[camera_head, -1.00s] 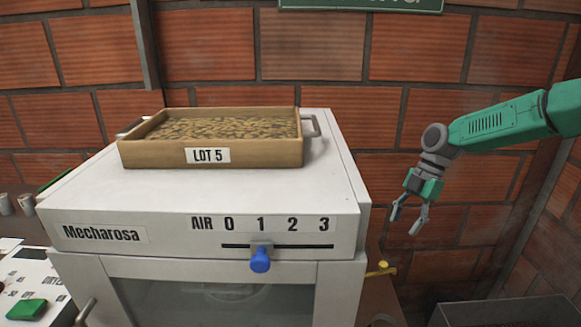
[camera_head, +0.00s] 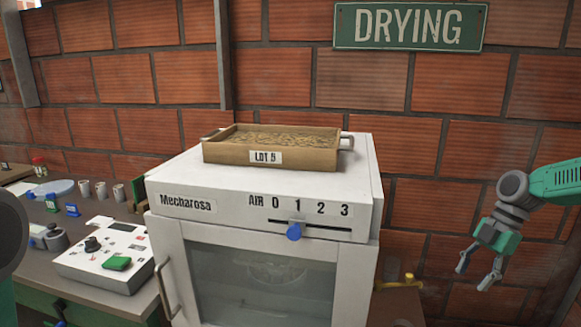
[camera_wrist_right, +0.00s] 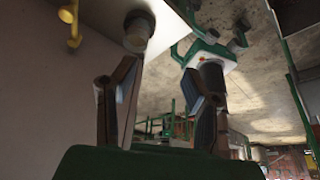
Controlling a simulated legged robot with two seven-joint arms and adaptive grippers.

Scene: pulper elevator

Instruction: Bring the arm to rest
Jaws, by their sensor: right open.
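My right gripper (camera_head: 474,276) hangs from the green arm at the right of the head view, with its fingers pointing down and apart. It is open and empty, in the air to the right of the white Mecharosa dryer (camera_head: 262,222), not touching it. In the right wrist view, the two dark fingers of the same gripper (camera_wrist_right: 160,75) stand apart with nothing held between them. My left gripper is out of view; only part of my arm shows at the left edge.
A tray (camera_head: 310,157) labelled LOT 5 sits on the dryer. The blue air knob (camera_head: 293,232) is under 1; the dryer door (camera_head: 190,240) looks shut. A control panel (camera_head: 117,250) and several cups stand at left. A yellow handle (camera_head: 400,284) is below the gripper's left.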

